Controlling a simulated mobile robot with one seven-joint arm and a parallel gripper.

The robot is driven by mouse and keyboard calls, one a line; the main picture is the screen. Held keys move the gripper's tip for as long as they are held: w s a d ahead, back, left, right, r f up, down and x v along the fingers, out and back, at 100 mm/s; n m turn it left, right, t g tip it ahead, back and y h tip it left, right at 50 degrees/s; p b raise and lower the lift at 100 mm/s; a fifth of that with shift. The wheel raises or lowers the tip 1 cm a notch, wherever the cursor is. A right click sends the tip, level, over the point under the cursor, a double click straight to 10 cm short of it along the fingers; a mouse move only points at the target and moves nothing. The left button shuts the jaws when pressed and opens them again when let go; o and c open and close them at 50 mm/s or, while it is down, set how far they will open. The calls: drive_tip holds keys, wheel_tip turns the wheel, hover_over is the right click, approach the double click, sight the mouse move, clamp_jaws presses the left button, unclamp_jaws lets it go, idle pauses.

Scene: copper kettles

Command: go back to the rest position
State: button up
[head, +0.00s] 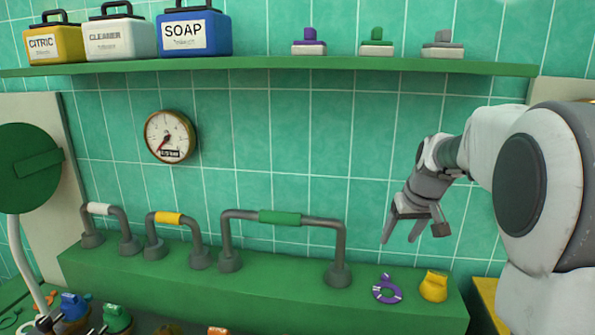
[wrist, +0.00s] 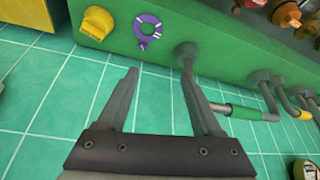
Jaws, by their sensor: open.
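My gripper (head: 402,228) hangs from my arm at the right in the head view, its fingers pointing down and apart. It is open and empty, above the right part of the green ledge (head: 250,303). In the wrist view the two fingers of my gripper (wrist: 162,78) are spread with nothing between them. A purple ring-shaped piece (head: 387,289) and a yellow knob (head: 433,286) sit on the ledge below and apart from it. They also show in the wrist view, the purple piece (wrist: 147,31) and the yellow knob (wrist: 97,23).
Pipe handles with white (head: 99,209), yellow (head: 167,218) and green (head: 280,217) sleeves rise from the ledge to the left. A gauge (head: 169,136) hangs on the tiled wall. A green shelf (head: 290,66) above holds canisters and small blocks. Open air surrounds my gripper before the wall.

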drive_tip(key=s+a+r, duration=0.2)
drive_tip(key=s+a, duration=0.1)
drive_tip(key=s, duration=0.4)
drive_tip(key=s+a+r, duration=0.3)
drive_tip(key=s, duration=0.4)
drive_tip(key=s+a+f, duration=0.1)
drive_tip(key=s, duration=0.7)
drive_tip(key=s+a+f, duration=0.2)
drive_tip(key=s, duration=0.5)
drive_tip(key=shift+s+a+f+t, duration=0.3)
drive_tip(key=shift+s+t, duration=0.05)
drive_tip(key=shift+t, duration=0.05)
drive_tip(key=shift+c, duration=1.4)
drive_tip(key=shift+a, duration=0.1)
